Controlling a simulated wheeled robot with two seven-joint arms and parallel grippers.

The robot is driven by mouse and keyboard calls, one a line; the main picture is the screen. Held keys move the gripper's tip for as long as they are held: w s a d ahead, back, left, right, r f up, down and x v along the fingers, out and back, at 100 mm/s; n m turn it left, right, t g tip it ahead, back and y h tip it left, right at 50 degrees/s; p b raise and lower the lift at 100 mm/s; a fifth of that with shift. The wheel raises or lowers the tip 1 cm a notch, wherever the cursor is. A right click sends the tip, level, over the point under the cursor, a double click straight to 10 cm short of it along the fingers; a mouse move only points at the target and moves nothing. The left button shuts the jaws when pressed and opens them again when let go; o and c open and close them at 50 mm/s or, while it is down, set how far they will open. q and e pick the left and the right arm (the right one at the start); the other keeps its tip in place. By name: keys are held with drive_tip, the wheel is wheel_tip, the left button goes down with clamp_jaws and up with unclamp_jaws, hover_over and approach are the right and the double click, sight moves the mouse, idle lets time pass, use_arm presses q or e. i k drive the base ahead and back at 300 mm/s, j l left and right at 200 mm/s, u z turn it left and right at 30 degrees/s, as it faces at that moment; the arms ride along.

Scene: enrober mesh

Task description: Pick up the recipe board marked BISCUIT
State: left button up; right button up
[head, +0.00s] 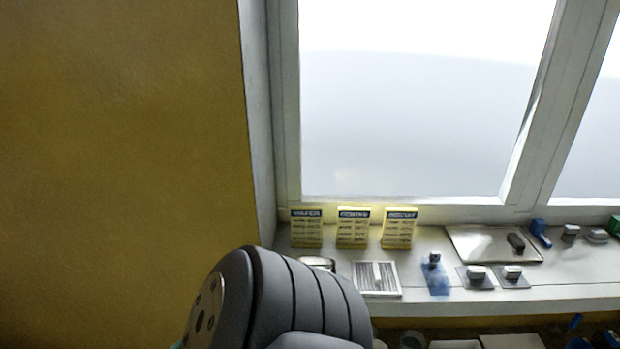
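Three yellow recipe boards with blue header strips stand in a row on the window sill. The right board (399,228) has a blurred header that seems to read BISCUIT. The left board (306,228) seems to read WAFER. The header of the middle board (352,228) is too blurred to read surely. The boards stand upright and apart, with small gaps between them. A dark grey ribbed arm link of mine fills the bottom middle, below and left of the boards. Neither of my grippers shows.
In front of the boards lies a striped grey mesh panel (377,278). To the right are a blue patch with a small block (436,276), two small blocks on dark plates, and a pale tray (494,244). A window rises behind; a yellow wall (120,150) is at left.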

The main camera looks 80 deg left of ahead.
sight(399, 223)
drive_tip(key=u, duration=2.2)
